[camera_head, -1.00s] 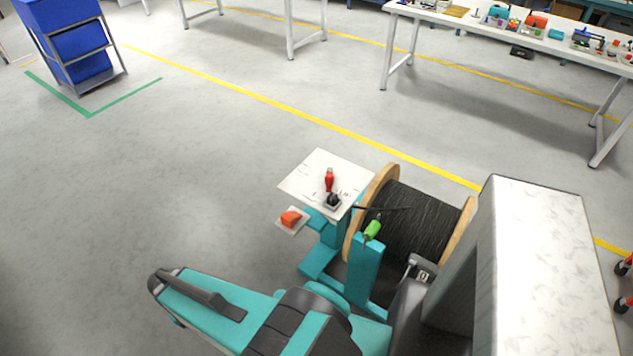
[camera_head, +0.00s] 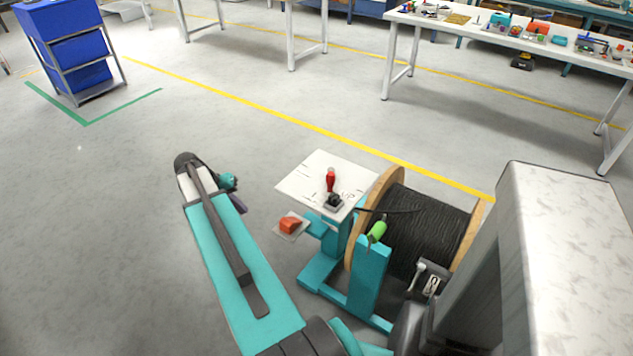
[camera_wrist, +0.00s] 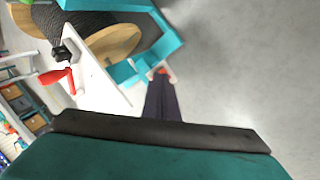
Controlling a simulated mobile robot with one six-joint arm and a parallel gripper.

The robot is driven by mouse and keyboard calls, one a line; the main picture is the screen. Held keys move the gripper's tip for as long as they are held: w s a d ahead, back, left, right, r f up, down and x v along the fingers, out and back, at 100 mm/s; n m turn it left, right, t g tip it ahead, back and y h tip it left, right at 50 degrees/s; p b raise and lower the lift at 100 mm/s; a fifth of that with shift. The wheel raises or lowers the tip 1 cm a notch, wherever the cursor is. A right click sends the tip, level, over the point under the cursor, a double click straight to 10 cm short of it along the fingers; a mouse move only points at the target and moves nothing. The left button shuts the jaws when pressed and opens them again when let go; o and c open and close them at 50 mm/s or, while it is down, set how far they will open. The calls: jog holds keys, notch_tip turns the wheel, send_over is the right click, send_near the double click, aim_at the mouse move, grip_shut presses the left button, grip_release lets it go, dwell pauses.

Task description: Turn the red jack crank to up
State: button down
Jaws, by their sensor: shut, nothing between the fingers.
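The red jack crank (camera_head: 330,180) stands on a black base (camera_head: 333,201) on a white panel (camera_head: 310,182) at the reel stand. Its handle points away toward the panel's far edge in the head view. The wrist view shows the crank (camera_wrist: 56,77) at the left, with its black mount just above it. My gripper (camera_wrist: 161,80) shows there as a dark shape at the middle, shut and empty, well apart from the crank. In the head view my arm is raised left of the panel, and my gripper is mostly hidden behind its wrist.
A teal stand holds a wooden reel (camera_head: 372,215) of black cable, with a green handle (camera_head: 377,232) in front. An orange switch (camera_head: 289,225) sits on a small plate near the panel. Open floor lies to the left. A white workbench (camera_head: 500,32) stands far right.

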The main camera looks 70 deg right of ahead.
aim_at(331, 174)
jog(key=s+d+r+m+b, duration=0.2)
jog(key=s+d+r, duration=0.3)
jog(key=d, duration=0.3)
jog(key=s+d+r+m+g+h+b, duration=0.1)
jog(key=s+d+r+m+b, duration=0.2)
jog(key=s+d+r, duration=0.3)
jog(key=d+r+m, duration=0.1)
jog(key=d, duration=0.1)
jog(key=shift+s+d+r+g, duration=0.15)
jog(key=shift+d+r+g, duration=0.05)
jog(key=shift+d+g, duration=0.1)
jog(key=shift+f, duration=0.15)
jog(key=s+d+f, duration=0.4)
jog(key=s+f, duration=0.3)
jog(key=s, duration=0.1)
jog(key=shift+s+f, duration=0.3)
jog(key=shift+f, duration=0.1)
